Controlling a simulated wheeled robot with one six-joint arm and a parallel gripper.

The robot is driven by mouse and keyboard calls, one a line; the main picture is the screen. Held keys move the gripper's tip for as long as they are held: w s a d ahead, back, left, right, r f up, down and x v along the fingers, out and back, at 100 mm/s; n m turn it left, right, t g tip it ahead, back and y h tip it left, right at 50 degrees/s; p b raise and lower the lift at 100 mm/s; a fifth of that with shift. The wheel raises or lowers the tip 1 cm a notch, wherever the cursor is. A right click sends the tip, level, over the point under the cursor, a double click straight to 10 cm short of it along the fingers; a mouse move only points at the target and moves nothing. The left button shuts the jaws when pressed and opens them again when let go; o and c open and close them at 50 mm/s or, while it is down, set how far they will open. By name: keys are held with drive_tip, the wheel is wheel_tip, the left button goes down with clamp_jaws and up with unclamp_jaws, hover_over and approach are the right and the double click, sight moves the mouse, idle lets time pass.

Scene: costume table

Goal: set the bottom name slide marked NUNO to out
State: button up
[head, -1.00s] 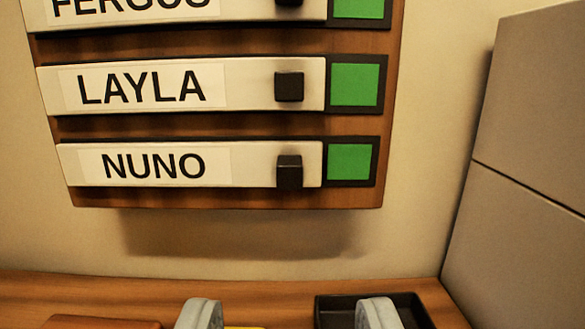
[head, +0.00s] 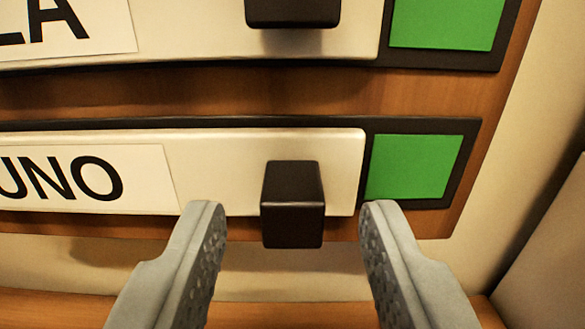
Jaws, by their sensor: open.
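The bottom name slide (head: 236,150) is a cream bar with a white label; only "UNO" of its name shows now. Its black square knob (head: 292,205) sticks out near the bar's right end. A green square (head: 414,167) shows in the dark slot to the right of the bar. My gripper (head: 293,215) is open, one grey finger to the left of the knob and one to the right, with a gap on both sides. The right finger's tip overlaps the lower left edge of the green square's frame in the picture.
The slide above (head: 190,30), its label cut off to "LA", has its own black knob (head: 293,10) and a green square (head: 446,20). The wooden board (head: 200,92) ends just below the bottom slide. A wooden table top (head: 270,315) lies below.

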drive_tip(key=shift+w, duration=0.75)
clamp_jaws()
